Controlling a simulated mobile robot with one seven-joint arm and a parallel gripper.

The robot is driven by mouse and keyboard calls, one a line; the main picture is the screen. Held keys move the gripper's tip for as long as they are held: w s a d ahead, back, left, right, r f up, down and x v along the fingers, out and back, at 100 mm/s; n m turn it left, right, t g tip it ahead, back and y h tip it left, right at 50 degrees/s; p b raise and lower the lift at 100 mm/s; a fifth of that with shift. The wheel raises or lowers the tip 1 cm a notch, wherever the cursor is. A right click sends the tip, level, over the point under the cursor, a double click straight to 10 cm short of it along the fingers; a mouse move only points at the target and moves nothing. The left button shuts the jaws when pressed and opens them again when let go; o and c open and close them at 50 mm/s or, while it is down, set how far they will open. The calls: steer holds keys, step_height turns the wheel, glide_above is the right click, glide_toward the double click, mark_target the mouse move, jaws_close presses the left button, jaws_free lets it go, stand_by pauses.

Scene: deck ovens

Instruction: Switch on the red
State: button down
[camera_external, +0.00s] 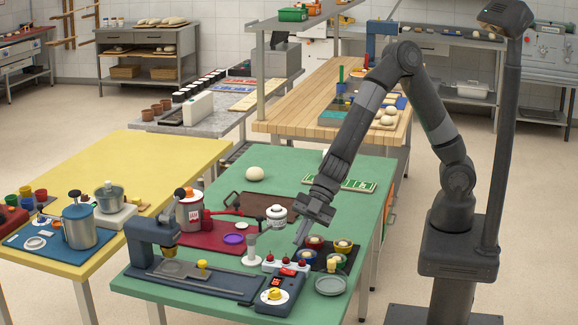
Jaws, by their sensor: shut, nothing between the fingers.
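A white strip with several red knobs or switches (286,263) lies near the front of the green table (190,292). Which of them is on or off is too small to tell. Just in front of it stands a dark blue device (275,294) with a small red display and a yellow knob on a white dial. My gripper (299,242) points down above the table, just behind the strip's right end and left of the coloured cups. It is shut and empty. I cannot tell whether its tip touches anything.
Coloured cups (314,243) stand close on the right, with a grey plate (331,285) in front. A white-topped post (251,250) and a white lidded pot (276,216) stand left of my gripper. A blue-grey press (152,243) occupies the front left.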

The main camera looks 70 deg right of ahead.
mark_target(283, 272)
steer(key=shift+x, duration=1.85)
steer(key=shift+w+d+f, duration=0.1)
steer(key=shift+w+f, duration=0.15)
steer(key=shift+f, duration=0.35)
steer(key=shift+w+f, duration=0.2)
steer(key=shift+f, duration=0.4)
steer(key=shift+w+f, duration=0.25)
steer(key=shift+f, duration=0.4)
